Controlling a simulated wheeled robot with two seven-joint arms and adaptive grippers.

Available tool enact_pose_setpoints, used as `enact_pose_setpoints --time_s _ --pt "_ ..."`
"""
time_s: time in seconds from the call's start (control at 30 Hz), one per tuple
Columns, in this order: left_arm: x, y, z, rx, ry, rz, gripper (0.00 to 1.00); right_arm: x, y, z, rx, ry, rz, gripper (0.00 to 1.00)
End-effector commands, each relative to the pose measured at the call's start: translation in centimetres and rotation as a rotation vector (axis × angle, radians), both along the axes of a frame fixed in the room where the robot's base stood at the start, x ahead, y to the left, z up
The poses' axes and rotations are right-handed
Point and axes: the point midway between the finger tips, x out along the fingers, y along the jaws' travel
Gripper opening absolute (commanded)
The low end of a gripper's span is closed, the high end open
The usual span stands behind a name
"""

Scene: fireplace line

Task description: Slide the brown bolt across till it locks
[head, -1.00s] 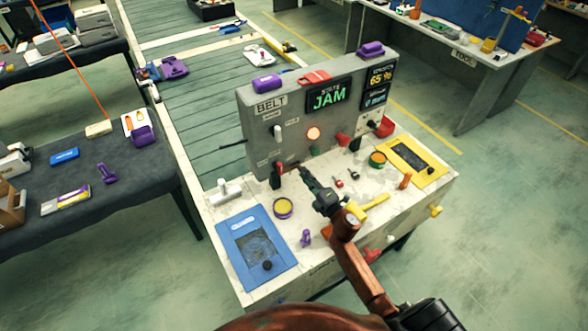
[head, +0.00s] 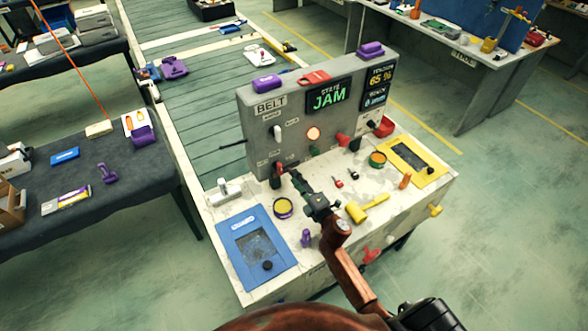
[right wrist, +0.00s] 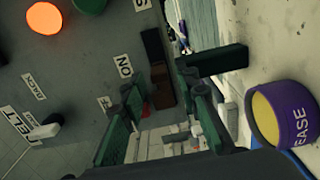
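The brown bolt (right wrist: 163,88) shows in the right wrist view as a small brown block at the panel face, beside a black block and near an "ON" label. My right gripper (right wrist: 162,98) has its two green-padded fingers apart, with the brown piece just beyond and between the tips. I cannot tell whether they touch it. In the head view my right gripper (head: 293,175) reaches the lower left of the grey belt panel (head: 256,135), and the bolt there is mostly hidden or too small to make out. My left gripper is not in view.
The lit screen (head: 328,96) reads JAM beside an orange lamp (head: 313,134). A purple-sided, yellow-topped button (right wrist: 275,115) is close to the gripper. A blue framed plate (head: 240,275) and a yellow hammer-like tool (head: 368,207) lie on the white bench top.

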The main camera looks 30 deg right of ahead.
Motion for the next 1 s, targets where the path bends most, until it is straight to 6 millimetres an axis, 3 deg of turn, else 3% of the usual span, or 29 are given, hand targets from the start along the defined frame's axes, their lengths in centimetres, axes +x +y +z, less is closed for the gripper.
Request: enact_pose_setpoints --time_s 0.17,0.7,1.0 --pt "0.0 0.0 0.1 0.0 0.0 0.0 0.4 -0.3 0.0 0.0 0.0 0.0 0.0 0.29" --pt "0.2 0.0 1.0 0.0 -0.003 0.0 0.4 -5.7 -0.5 0.1 0.001 -0.001 0.0 0.29" --pt "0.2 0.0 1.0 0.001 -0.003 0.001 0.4 -6.0 -0.5 0.1 0.0 -0.001 0.0 0.29"
